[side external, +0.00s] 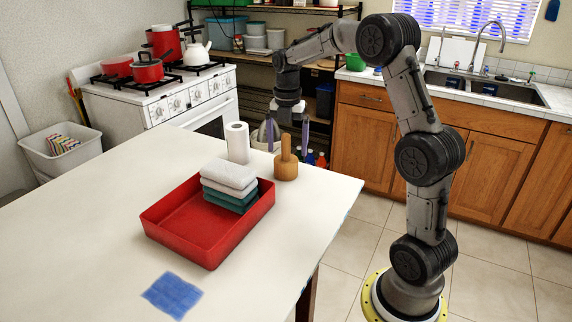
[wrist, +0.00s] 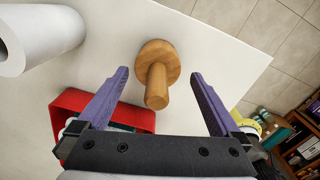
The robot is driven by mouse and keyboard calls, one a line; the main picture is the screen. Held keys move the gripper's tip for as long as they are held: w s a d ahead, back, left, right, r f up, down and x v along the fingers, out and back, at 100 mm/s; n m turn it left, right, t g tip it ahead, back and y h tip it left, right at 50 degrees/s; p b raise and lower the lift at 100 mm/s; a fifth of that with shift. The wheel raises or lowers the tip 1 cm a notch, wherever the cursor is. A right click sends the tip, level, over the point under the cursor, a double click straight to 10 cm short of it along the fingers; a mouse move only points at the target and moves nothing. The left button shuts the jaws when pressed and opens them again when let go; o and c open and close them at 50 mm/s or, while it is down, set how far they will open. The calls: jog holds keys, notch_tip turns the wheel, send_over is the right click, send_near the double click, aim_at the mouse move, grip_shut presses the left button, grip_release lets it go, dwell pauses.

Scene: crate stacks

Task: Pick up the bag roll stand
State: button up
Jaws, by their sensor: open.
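The one wooden stand in view, which I take as the bag roll stand (side external: 286,168), is light brown with a thick round lower part and a narrow upright peg. It stands upright near the far edge of the white table. In the wrist view I look down on the stand (wrist: 158,68), with its peg pointing toward the camera. My gripper (side external: 287,147) is open and points down over it. In the wrist view the purple fingers of my gripper (wrist: 160,75) are spread on either side of the peg, with clear gaps. No contact shows.
A white paper roll (side external: 237,142) stands just left of the stand. A red tray (side external: 172,218) with folded white and teal cloths (side external: 229,185) sits in front. A blue cloth (side external: 172,295) lies at the table's near side. The white table (side external: 90,220) is otherwise mostly clear.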

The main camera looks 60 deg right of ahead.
aim_at(286, 159)
notch_tip(286, 159, down, 5)
jog(key=shift+w+a+r, duration=0.1)
jog(key=c, duration=1.3)
jog(key=shift+o, duration=0.2)
